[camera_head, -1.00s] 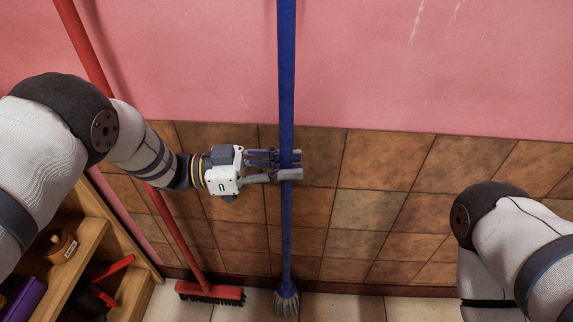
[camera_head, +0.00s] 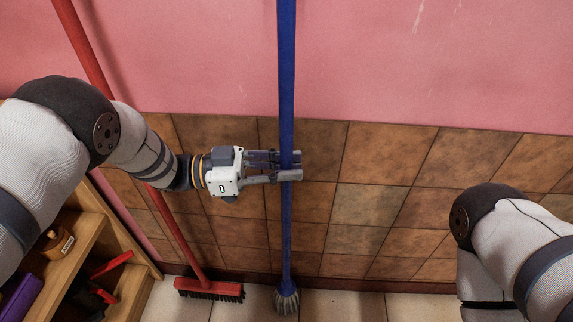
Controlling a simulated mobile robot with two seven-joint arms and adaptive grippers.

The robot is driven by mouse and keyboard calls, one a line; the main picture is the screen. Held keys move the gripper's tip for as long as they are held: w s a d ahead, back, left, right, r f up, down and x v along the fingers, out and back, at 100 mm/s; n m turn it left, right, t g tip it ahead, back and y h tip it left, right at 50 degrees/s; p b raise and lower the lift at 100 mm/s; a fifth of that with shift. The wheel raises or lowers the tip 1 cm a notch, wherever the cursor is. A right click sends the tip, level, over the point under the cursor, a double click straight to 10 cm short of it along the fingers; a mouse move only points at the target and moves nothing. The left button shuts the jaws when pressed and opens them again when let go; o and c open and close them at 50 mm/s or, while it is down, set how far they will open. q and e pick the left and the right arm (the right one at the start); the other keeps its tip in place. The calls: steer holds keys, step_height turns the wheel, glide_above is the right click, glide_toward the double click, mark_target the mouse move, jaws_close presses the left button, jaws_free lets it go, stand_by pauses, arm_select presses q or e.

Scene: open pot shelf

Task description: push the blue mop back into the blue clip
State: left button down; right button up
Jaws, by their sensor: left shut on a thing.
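The blue mop (camera_head: 286,75) stands upright in the middle of the head view. Its pole runs out of the top of the picture and its grey head (camera_head: 286,299) is down at the floor by the foot of the wall. My left gripper (camera_head: 288,167) comes in from the left and is shut on the blue pole at about the height of the tiles. The blue clip does not show in this view. My right arm is at the right edge, and its gripper is out of view.
A red broom (camera_head: 173,229) leans behind my left arm, its red head (camera_head: 209,288) on the floor left of the mop. A wooden shelf (camera_head: 93,232) with several things stands at the lower left. The tiled wall (camera_head: 372,205) right of the mop is clear.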

mark_target(286, 124)
arm_select(q)
steer(key=shift+f, duration=0.1)
steer(key=c, duration=1.4)
jaws_free()
step_height(286, 124, up, 10)
steer(key=shift+r, duration=0.1)
steer(key=o, duration=1.2)
